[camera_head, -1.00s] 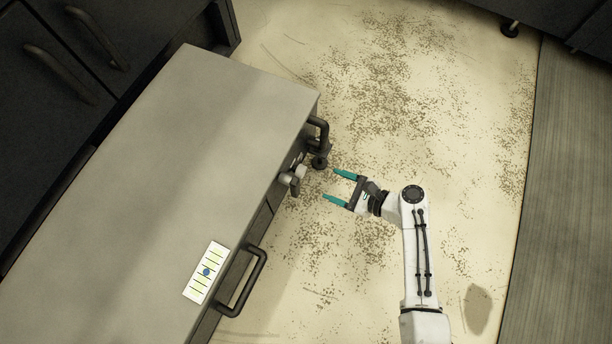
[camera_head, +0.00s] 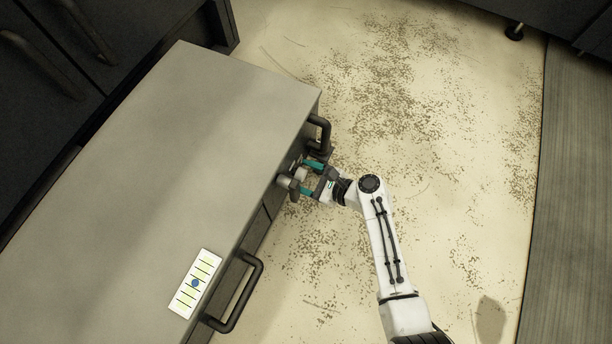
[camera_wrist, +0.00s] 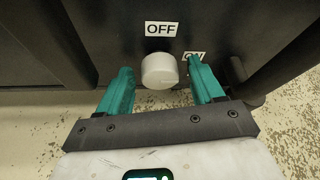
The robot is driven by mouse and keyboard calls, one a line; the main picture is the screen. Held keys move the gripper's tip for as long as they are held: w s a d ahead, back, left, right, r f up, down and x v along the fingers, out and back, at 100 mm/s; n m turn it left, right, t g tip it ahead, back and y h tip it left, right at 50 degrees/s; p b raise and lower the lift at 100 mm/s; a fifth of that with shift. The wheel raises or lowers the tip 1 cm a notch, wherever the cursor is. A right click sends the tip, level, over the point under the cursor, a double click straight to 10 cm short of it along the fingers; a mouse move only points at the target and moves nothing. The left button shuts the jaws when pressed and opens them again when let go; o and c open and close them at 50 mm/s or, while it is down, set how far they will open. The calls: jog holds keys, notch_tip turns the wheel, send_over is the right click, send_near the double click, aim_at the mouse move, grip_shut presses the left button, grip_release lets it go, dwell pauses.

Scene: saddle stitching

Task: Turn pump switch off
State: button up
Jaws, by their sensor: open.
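The pump switch is a pale round knob (camera_wrist: 160,69) on the dark side panel of the grey cabinet (camera_head: 160,150). An OFF label (camera_wrist: 161,29) is right above the knob, and an ON label (camera_wrist: 194,57) is to its right, partly hidden by a finger. In the head view the knob (camera_head: 299,175) sits between my fingers. My gripper (camera_head: 308,178) is open, its teal fingers on either side of the knob. The wrist view shows the gripper (camera_wrist: 163,88) with a gap between each finger and the knob. The knob's pointing direction cannot be told.
A dark handle (camera_head: 319,133) sticks out of the cabinet side just beyond my gripper, and another handle (camera_head: 240,300) is nearer the front. A card with a blue dot (camera_head: 195,284) lies on the cabinet top. The speckled floor (camera_head: 420,120) to the right is clear.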

jog(key=c, duration=1.1)
jog(key=shift+o, duration=0.2)
jog(key=n+t, duration=0.2)
jog(key=n, duration=0.1)
jog(key=shift+s, duration=0.1)
jog(key=n+t, duration=0.2)
jog(key=n, duration=0.1)
jog(key=shift+f, duration=0.15)
jog(key=n, duration=0.2)
jog(key=n+t, duration=0.1)
jog(key=shift+f+n+t+y, duration=0.1)
jog(key=shift+n+t+y, duration=0.2)
jog(key=shift+n+y, duration=0.1)
jog(key=n+t+y, duration=0.1)
jog(key=n, duration=0.3)
jog(key=shift+s+f+n, duration=0.1)
jog(key=shift+n, duration=0.3)
